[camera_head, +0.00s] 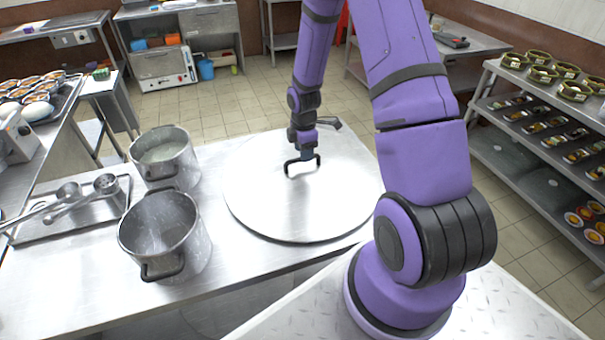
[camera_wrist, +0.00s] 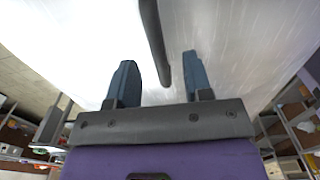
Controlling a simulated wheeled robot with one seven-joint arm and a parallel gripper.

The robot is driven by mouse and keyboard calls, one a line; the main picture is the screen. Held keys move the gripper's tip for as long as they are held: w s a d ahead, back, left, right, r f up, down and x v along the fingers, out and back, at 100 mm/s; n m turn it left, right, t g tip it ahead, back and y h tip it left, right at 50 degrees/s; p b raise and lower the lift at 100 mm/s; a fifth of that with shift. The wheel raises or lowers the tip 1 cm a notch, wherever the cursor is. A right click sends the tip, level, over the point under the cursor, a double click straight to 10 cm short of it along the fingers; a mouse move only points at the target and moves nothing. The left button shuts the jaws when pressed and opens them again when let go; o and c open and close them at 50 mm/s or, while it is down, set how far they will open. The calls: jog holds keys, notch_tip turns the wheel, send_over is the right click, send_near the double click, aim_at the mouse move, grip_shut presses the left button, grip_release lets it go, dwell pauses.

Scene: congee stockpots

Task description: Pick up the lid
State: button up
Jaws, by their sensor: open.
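The lid (camera_head: 265,205) is a large round metal disc lying on the steel table. A dark handle bar (camera_head: 318,163) shows near its middle. My gripper (camera_head: 302,163) is over the middle of the lid, pointing down at the handle. In the wrist view my gripper (camera_wrist: 160,80) has two blue-grey fingers apart, with the dark handle (camera_wrist: 152,40) running into the space between them. The lid's pale surface (camera_wrist: 225,40) fills the background there. Whether a finger touches the handle cannot be told.
Two stockpots, an open one (camera_head: 200,245) in front and one with pale contents (camera_head: 165,152) behind, stand left of the lid. A tray (camera_head: 75,225) with ladles lies farther left. A shelf rack (camera_head: 490,120) with bowls stands at right.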

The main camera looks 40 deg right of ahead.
aim_at(303, 167)
jog(key=shift+w+a+f, duration=0.1)
jog(key=shift+f, duration=2.55)
grip_shut()
